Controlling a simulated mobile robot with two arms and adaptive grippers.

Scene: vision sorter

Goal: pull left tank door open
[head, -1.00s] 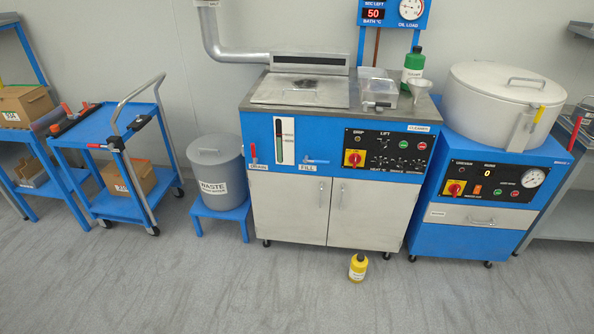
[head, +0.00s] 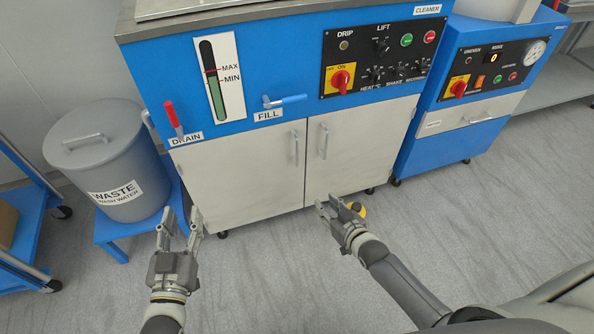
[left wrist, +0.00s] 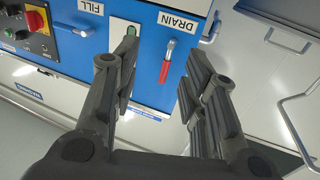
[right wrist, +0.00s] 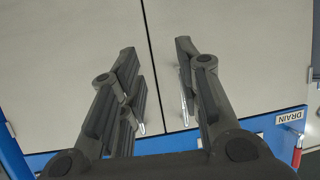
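The left tank door (head: 236,172) is a grey cabinet panel, closed flush beside the right tank door (head: 362,140). Its vertical bar handle (head: 293,149) is near the seam. My left gripper (head: 181,222) is open and empty, low in front of the door's left side, apart from it. My right gripper (head: 328,206) is open and empty, below the right door's handle (head: 323,141). In the right wrist view, upside down, the left door (right wrist: 245,60) is on the right and its handle (right wrist: 184,100) shows beside a finger, with no clear contact.
A red drain lever (head: 172,116) and blue fill lever (head: 284,100) project above the doors. A grey waste bin (head: 130,150) on a blue stand is at left. The floor in front is clear.

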